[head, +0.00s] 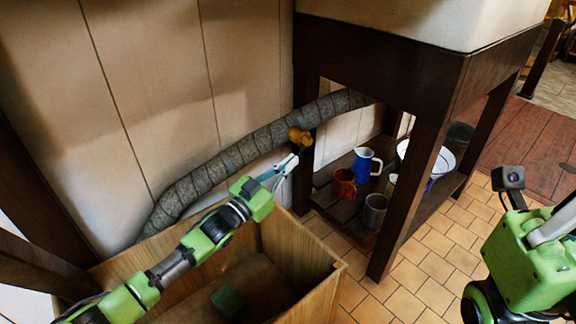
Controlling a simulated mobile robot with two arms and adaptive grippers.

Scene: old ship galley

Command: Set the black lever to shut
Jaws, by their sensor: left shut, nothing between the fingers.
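A wrapped grey pipe (215,165) climbs along the wall from lower left to upper right. A yellow valve body (299,136) sits on it by the dark table's front left leg. I cannot make out the black lever; it is hidden or lost against the dark wood. My left gripper (291,160) is shut and empty, its fingertips just below the yellow valve body. I cannot tell whether they touch anything there. My right arm shows at the right edge, with its gripper out of view.
An open wooden crate (322,279) with a green block (228,301) stands below my left arm. The dark table (398,60) has a low shelf with a blue jug (364,165), a red-brown mug (345,184), a grey mug (374,210) and white dishes. Tiled floor is clear at right.

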